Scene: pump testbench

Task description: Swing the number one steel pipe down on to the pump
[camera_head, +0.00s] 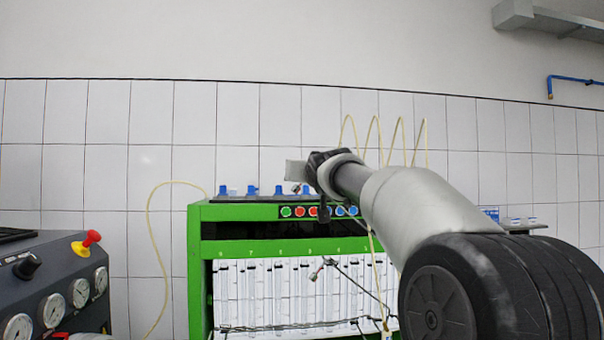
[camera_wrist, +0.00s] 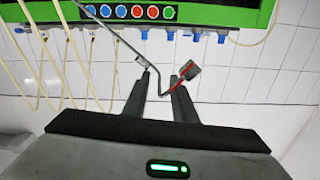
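A thin bent steel pipe (camera_head: 352,280) with a metal end fitting (camera_head: 317,272) hangs in front of the glass tubes of the green test bench. In the head view my gripper (camera_head: 297,170) is partly hidden by my wrist. The pump is not clearly visible.
The green bench (camera_head: 197,265) carries coloured buttons (camera_head: 312,211) and blue fittings (camera_head: 252,190). Thin yellow hoses (camera_head: 151,240) loop beside and above it. A dark console (camera_head: 75,262) with gauges and a red emergency knob stands at left. A tiled wall is behind.

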